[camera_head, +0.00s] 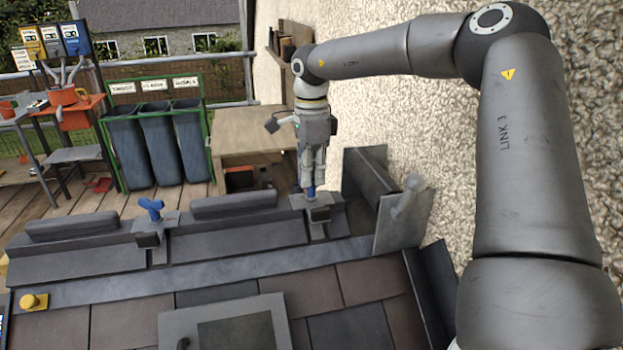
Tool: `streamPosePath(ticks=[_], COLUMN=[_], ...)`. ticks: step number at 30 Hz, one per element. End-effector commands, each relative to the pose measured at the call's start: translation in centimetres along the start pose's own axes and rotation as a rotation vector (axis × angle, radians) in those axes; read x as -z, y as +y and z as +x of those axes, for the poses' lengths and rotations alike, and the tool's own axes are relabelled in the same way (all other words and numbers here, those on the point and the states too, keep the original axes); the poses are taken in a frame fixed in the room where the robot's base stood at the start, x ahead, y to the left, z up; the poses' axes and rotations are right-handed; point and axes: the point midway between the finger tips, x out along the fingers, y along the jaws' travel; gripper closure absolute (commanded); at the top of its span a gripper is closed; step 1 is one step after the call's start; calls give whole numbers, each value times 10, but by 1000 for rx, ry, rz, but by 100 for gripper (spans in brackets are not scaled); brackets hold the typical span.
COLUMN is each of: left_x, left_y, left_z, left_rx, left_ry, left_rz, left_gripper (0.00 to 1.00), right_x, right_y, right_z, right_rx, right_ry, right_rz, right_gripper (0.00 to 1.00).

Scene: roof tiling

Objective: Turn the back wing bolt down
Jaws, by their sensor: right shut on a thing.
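A blue wing bolt (311,191) stands on a grey metal bracket (324,203) at the right end of the ridge, near the rough wall. My right gripper (308,182) points straight down over it and is shut on its top. The fingers hide most of this bolt. A second blue wing bolt (151,208) stands free on a similar bracket (172,219) further left, with its wings showing. My left gripper is not in view.
Dark ridge pieces (235,204) lie along the roof between the brackets. An upright grey plate (402,215) stands right of the gripper. Beyond are a wooden table (240,140), dark bins (160,150) and an orange work stand (75,110).

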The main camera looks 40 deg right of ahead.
Motion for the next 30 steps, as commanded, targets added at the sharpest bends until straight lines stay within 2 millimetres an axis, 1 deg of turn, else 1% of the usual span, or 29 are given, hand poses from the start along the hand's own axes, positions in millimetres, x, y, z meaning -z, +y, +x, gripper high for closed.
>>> streamPosePath(ticks=[1, 6, 15, 22, 30], left_x=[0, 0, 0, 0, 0], left_y=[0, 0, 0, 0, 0], left_z=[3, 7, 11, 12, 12], left_rx=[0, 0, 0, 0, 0], left_ry=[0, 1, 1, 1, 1], left_rz=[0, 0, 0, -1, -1], left_gripper=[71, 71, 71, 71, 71], right_x=[-1, -1, -1, -2, -2], right_y=[-4, -4, -4, -4, -4], right_z=[-5, -6, -6, -7, -7], right_rx=[17, 18, 18, 19, 20], right_ry=[-4, -5, -8, -9, -9], right_rz=[42, 180, 352, 411, 425], right_gripper=[100, 100, 100, 100, 100])
